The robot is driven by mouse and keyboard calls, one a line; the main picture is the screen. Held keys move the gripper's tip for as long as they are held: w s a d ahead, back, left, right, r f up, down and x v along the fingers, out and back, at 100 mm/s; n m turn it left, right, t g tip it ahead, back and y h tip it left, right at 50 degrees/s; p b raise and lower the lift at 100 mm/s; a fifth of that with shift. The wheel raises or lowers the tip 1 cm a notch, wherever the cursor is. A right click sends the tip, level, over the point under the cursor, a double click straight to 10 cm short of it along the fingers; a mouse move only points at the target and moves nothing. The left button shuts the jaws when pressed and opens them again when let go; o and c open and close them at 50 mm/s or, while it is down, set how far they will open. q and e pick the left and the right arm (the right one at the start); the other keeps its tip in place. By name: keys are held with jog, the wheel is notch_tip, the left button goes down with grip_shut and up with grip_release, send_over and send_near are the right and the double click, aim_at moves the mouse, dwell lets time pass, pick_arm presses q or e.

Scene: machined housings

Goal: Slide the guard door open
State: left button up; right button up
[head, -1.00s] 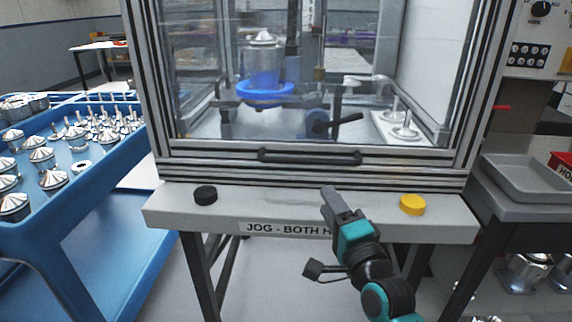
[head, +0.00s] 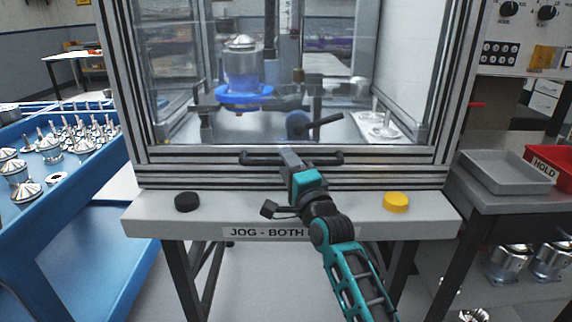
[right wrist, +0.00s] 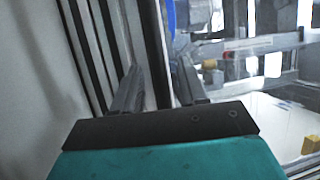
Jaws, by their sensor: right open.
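The guard door is a clear panel (head: 330,85) in a silver frame on the front of the machine, with the bottom rail lowered. Its dark horizontal handle (head: 322,157) crosses the lower rail. My right gripper (head: 288,153) is at the middle of the handle and covers part of it. In the right wrist view the two fingers (right wrist: 157,88) are apart, and the dark handle bar (right wrist: 154,45) runs between them. The fingers do not look closed on it. My left gripper is out of view.
Below the door a grey ledge carries a black button (head: 187,202) and a yellow button (head: 396,202). A blue cart (head: 95,180) with metal parts stands at left. A grey tray (head: 508,172) and a red HOLD bin (head: 550,165) stand at right.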

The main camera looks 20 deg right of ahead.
jog(key=shift+w+a+r, duration=0.1)
jog(key=shift+w, duration=0.5)
jog(key=shift+c, duration=0.3)
grip_shut()
